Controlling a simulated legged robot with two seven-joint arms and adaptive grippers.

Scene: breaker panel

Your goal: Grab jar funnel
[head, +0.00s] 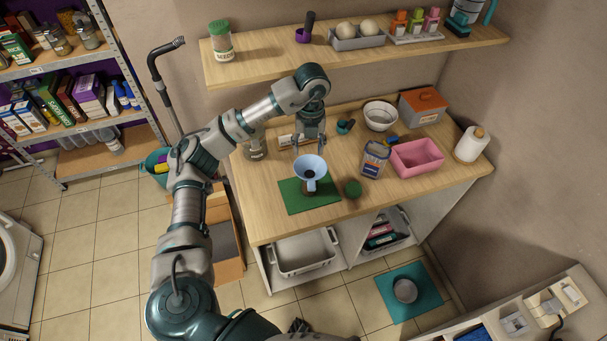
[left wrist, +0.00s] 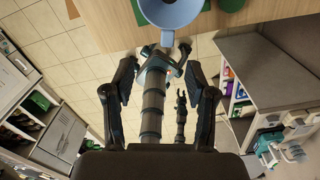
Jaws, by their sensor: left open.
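The light blue jar funnel (head: 310,164) sits with its wide mouth up over a small brown jar (head: 308,188) on a green mat (head: 327,199) on the counter. A tab-like handle on the funnel faces the counter's front edge. My left gripper (head: 309,149) hangs just behind and above the funnel, open and empty. In the left wrist view the funnel (left wrist: 171,12) shows at the top edge, partly cut off, beyond the spread fingers of the left gripper (left wrist: 160,68). A small dark gripper, likely my right one (left wrist: 182,98), shows below; its opening is unclear.
A dark green round lid (head: 353,188) lies right of the mat. A blue-labelled container (head: 375,158), pink bin (head: 417,157), white bowl (head: 380,115) and paper roll (head: 470,144) stand farther right. A wooden shelf (head: 270,63) overhangs the counter's back. The counter's front left is clear.

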